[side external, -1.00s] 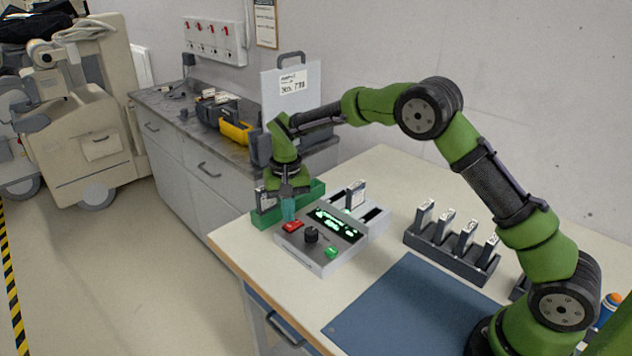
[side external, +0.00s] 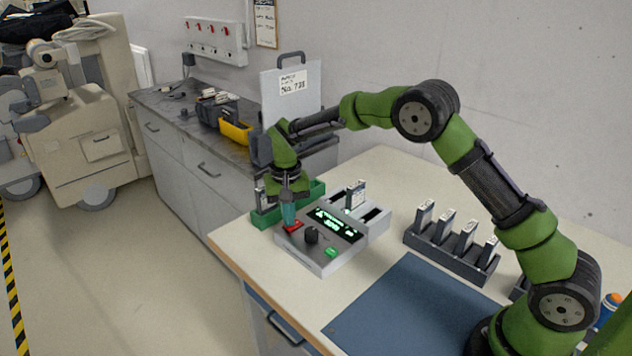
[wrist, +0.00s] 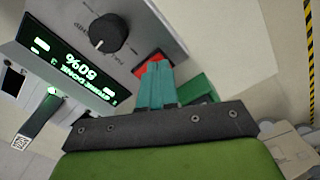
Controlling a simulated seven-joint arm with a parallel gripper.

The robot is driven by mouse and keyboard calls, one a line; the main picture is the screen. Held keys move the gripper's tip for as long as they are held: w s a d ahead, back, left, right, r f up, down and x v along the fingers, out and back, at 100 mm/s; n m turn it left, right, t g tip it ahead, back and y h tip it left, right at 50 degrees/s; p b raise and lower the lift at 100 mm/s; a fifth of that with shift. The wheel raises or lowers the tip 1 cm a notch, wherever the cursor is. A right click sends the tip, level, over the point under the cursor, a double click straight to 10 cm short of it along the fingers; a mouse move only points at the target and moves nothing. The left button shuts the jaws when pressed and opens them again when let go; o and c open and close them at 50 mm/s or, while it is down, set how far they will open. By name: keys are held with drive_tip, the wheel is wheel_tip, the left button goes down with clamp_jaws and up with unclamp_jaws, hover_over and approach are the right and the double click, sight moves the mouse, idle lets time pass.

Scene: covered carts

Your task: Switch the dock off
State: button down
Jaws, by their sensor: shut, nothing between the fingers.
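The dock (side external: 325,262) is a light grey box on the table with a lit green display (side external: 336,224), a black knob (side external: 311,235), a green button (side external: 331,252) and a red switch (side external: 293,227). My gripper (side external: 289,222) is shut and empty, pointing down at the red switch. In the wrist view my teal fingertips (wrist: 155,68) are together over the red switch (wrist: 148,62) and hide part of it; they look in contact or very close. The wrist view also shows the knob (wrist: 108,33) and the display (wrist: 70,72), which reads "60%" with "DONE" visible.
A battery (side external: 355,196) stands in a bay behind the display. A green tray (side external: 264,218) lies behind my gripper. A dark rack (side external: 452,258) with several batteries stands to the right. A blue mat (side external: 400,310) lies clear in front.

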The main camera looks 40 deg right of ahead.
drive_tip(key=shift+f, duration=0.35)
drive_tip(key=shift+r, duration=3.55)
drive_tip(key=shift+f, duration=0.4)
drive_tip(key=shift+s+f+n, duration=0.3)
drive_tip(key=shift+s, duration=0.35)
drive_tip(key=s+d+r+t+y, duration=0.1)
drive_tip(key=s+r+t, duration=0.2)
drive_tip(key=s+r, duration=0.4)
drive_tip(key=s+r+n+t+y, duration=0.1)
drive_tip(key=s+r+t, duration=0.3)
drive_tip(key=s, duration=1.7)
drive_tip(key=shift+d+r, duration=0.4)
drive_tip(key=shift+r, duration=1.3)
